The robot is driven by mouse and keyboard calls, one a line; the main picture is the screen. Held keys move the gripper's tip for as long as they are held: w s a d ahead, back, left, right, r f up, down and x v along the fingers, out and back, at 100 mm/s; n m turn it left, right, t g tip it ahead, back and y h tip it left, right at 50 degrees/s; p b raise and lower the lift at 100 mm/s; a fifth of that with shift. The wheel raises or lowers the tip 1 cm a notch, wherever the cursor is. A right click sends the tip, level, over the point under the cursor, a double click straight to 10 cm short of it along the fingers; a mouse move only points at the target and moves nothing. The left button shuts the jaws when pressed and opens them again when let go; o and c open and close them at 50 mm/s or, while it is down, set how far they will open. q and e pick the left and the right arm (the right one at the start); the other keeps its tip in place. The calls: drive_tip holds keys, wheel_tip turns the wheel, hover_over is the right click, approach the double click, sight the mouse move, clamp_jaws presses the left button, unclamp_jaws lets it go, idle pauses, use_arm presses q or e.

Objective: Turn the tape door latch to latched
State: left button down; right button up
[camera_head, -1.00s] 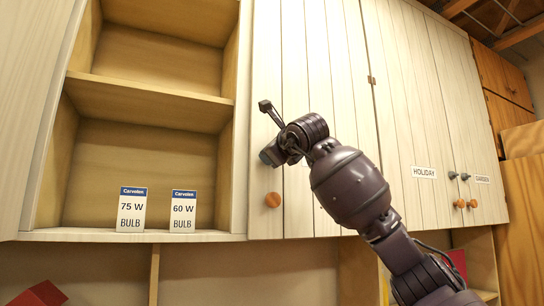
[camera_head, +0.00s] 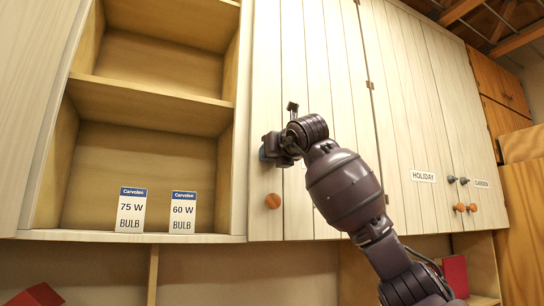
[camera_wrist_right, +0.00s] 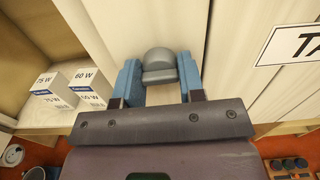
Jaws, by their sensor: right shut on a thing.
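The tape door (camera_head: 265,90) is a pale plank cupboard door right of the open shelves, and it is closed. Part of its sign (camera_wrist_right: 297,45), reading "TA", shows at the right of the right wrist view. My right gripper (camera_head: 264,152) is at this door, above its round orange knob (camera_head: 272,201). In the right wrist view, the blue fingers of my right gripper (camera_wrist_right: 158,82) are shut on the grey door latch (camera_wrist_right: 159,62), one on each side. My own gripper and wrist hide the latch in the head view. My left gripper is out of view.
Open shelves (camera_head: 150,104) on the left hold a 75 W bulb box (camera_head: 131,210) and a 60 W bulb box (camera_head: 183,212). The HOLIDAY door (camera_head: 424,140) and others, with grey latches and orange knobs, are to the right.

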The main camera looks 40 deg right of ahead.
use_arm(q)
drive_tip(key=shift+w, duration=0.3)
use_arm(e)
drive_tip(key=shift+m, duration=0.3)
drive_tip(key=o, duration=0.9)
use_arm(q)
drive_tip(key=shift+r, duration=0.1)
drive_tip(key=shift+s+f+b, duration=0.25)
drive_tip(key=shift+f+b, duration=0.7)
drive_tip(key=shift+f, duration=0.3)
use_arm(e)
drive_tip(key=v, duration=1)
drive_tip(key=shift+s, duration=0.4)
